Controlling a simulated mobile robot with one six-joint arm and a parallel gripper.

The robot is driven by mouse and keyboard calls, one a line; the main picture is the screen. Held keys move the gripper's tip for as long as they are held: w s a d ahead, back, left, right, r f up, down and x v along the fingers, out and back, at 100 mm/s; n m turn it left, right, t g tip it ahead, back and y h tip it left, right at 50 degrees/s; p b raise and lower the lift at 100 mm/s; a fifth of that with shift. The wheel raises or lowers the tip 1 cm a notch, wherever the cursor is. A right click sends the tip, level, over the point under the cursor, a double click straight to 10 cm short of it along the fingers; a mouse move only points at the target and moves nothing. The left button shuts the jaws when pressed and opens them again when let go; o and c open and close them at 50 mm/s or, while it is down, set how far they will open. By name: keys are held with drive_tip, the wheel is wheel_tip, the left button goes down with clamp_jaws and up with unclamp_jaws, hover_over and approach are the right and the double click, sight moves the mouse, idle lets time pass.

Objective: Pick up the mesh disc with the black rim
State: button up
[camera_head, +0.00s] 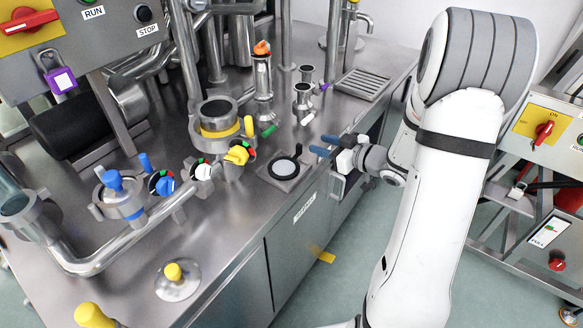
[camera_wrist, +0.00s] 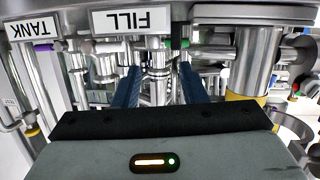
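The mesh disc with the black rim (camera_head: 285,168) lies flat on a small square metal plate near the front edge of the steel counter. It has a pale centre and a small black tab at its upper right. My gripper (camera_head: 321,145) is just to the right of the disc, apart from it, with its blue fingers pointing left over the counter edge. In the wrist view the fingers of my gripper (camera_wrist: 158,82) are spread with nothing held between them. I cannot make out the disc in the wrist view.
A steel vessel with a yellow band (camera_head: 218,122) and a yellow-handled valve (camera_head: 237,155) stand left of the disc. Small metal cups (camera_head: 303,97) and a tall clear cylinder (camera_head: 262,75) stand behind it. A slotted drain (camera_head: 361,84) is at the back right. FILL (camera_wrist: 131,20) and TANK (camera_wrist: 27,26) labels appear upside down.

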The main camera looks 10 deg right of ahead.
sight(301, 146)
drive_tip(key=shift+n+g+y, duration=0.3)
drive_tip(key=shift+y, duration=0.6)
drive_tip(key=x, duration=0.5)
drive_tip(key=s+f+b+x, duration=0.1)
drive_tip(key=x, duration=0.1)
drive_tip(key=shift+w+a+f, duration=0.1)
drive_tip(key=shift+a+f, duration=0.05)
drive_tip(key=shift+a, duration=0.4)
clamp_jaws()
